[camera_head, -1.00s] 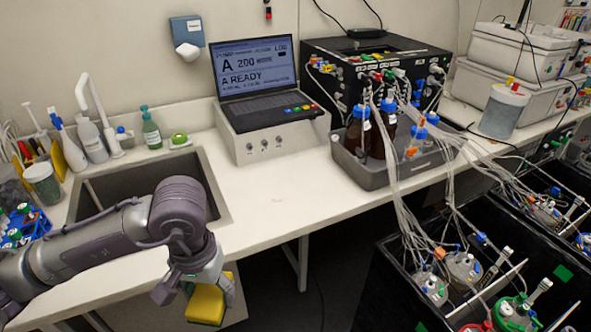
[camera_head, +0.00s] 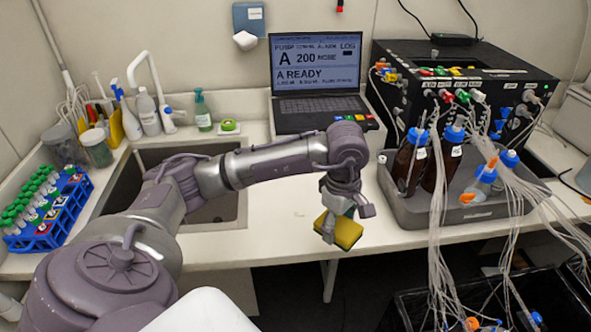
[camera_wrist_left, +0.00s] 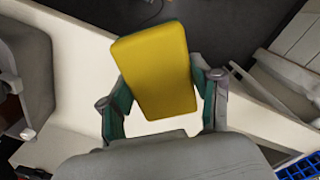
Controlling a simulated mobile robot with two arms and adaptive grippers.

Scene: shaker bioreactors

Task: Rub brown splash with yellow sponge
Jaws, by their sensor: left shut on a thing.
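The yellow sponge (camera_head: 348,233) has a dark green layer. It is in my left gripper (camera_head: 336,218), near the front edge of the bench, right of the sink. In the left wrist view the sponge (camera_wrist_left: 157,70) sits between the two green-padded fingers (camera_wrist_left: 160,102), with the bench edge and dark floor behind it. I cannot tell whether it touches the bench. A small faint mark (camera_head: 299,213) lies on the bench left of the sponge; it may be the brown splash, but its colour is hard to tell. My right gripper is not in view.
A grey tray (camera_head: 400,209) with brown bottles and tubing stands to the right. A laptop (camera_head: 316,75) stands behind, and the sink (camera_head: 240,215) is on the left. A blue rack (camera_head: 40,240) of green-capped tubes is at far left. The bench (camera_head: 275,240) around the mark is clear.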

